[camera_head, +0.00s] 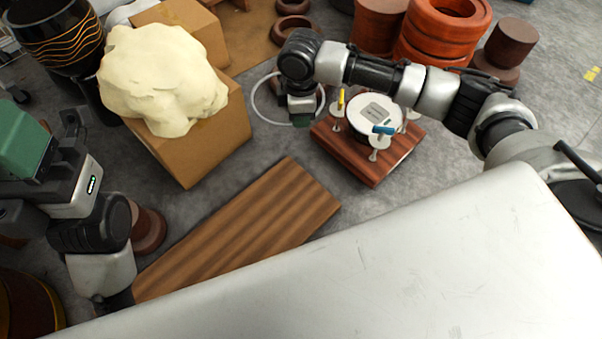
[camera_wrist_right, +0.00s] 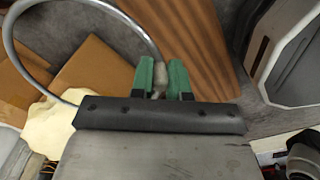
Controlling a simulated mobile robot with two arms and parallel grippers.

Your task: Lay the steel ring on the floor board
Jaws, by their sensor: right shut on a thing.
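The steel ring (camera_head: 254,103) is a thin grey hoop in my right gripper (camera_head: 300,118), between the cardboard boxes and the red-brown wooden block. In the right wrist view the ring (camera_wrist_right: 150,38) runs to the green fingertips (camera_wrist_right: 160,82), which are shut on its edge. The floor board (camera_head: 245,230) is a striped brown plank on the grey floor, nearer to me than the ring. It also shows in the wrist view (camera_wrist_right: 190,40), beside the fingertips. My left gripper (camera_head: 25,140) is at the left edge, partly cut off; its jaw opening cannot be made out.
A cream lump (camera_head: 165,80) sits on a cardboard box (camera_head: 200,150) left of the ring. A wooden block (camera_head: 370,165) with a white disc and clamps stands right of it. Orange-red rings (camera_head: 445,30) are stacked behind. A white surface (camera_head: 400,270) fills the front.

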